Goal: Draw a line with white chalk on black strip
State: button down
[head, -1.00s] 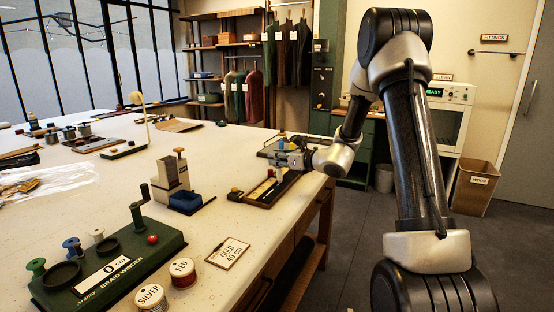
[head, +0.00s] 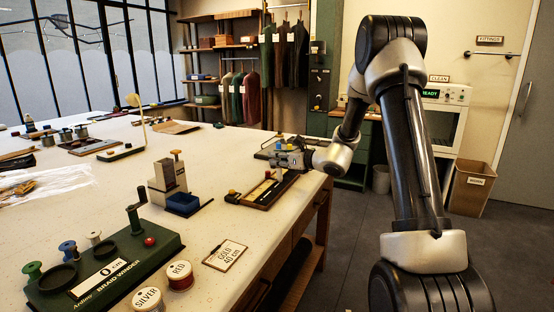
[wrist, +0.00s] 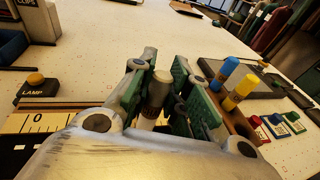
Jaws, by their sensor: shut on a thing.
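My gripper (wrist: 162,92) is shut on the white chalk (wrist: 160,87), a stick with a pale top and a greyish body, held roughly upright between the green finger pads. Its lower end is hidden by the gripper. In the head view my gripper (head: 292,160) is over the far end of a wooden tray board (head: 262,205) at the table's right edge. The black strip (head: 262,188) lies along that board. A pale ruler (wrist: 40,122) marked 0 shows at left in the wrist view. I cannot tell whether the chalk touches the strip.
Blue chalk (wrist: 223,72) and yellow chalk (wrist: 240,91) stand in a holder close to the right finger. Several small coloured blocks lie beyond. A lamp button (wrist: 36,86) is at left. The braid winder (head: 110,265) and thread spools stand nearer on the table.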

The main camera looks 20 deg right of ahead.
jog(key=shift+r, duration=0.1)
jog(key=shift+r, duration=2.9)
